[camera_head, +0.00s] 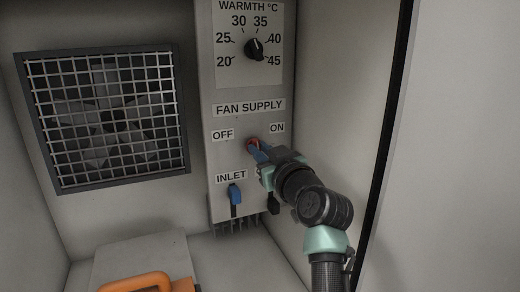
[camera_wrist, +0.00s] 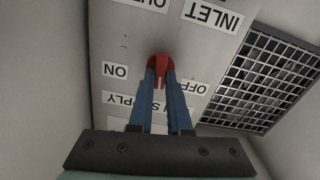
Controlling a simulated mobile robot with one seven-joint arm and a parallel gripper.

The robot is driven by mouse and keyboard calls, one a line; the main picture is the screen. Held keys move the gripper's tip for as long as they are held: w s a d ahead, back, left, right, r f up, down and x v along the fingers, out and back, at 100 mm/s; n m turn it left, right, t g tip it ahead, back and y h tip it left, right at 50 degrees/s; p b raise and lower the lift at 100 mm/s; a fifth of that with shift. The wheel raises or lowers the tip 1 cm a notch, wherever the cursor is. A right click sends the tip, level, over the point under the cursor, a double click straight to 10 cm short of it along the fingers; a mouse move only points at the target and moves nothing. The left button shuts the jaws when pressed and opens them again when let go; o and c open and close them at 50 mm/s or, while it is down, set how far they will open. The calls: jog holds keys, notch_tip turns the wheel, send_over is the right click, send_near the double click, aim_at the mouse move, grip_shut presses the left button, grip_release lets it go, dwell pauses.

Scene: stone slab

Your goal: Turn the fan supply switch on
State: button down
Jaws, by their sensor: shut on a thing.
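The fan supply switch (camera_head: 252,142) is a small red knob on the tall grey control panel (camera_head: 222,90), between the OFF label (camera_head: 222,135) and the ON label (camera_head: 277,128). It also shows red in the wrist view (camera_wrist: 158,63), where the labels appear upside down. My gripper (camera_head: 256,149) has its blue fingers shut on the red switch, one on each side of it; the fingertips show in the wrist view (camera_wrist: 160,82). The fingers hide part of the switch, and I cannot tell which label it points to.
Above is a black warmth dial (camera_head: 254,48). Below is a blue inlet plug (camera_head: 235,193) with a dark cable. A side wall is close on the right.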

jog(key=m+p, duration=0.2)
jog(key=m, duration=0.3)
jog(key=shift+m, duration=0.3)
jog(key=shift+d+f+m+p, duration=0.15)
jog(key=shift+m+p, duration=0.6)
jog(key=shift+m, duration=1.25)
jog(key=c, duration=0.9)
grip_release()
jog(key=shift+o, duration=0.2)
jog(key=b+v, duration=0.1)
jog(key=v, duration=1.2)
jog(key=shift+d+f, duration=0.1)
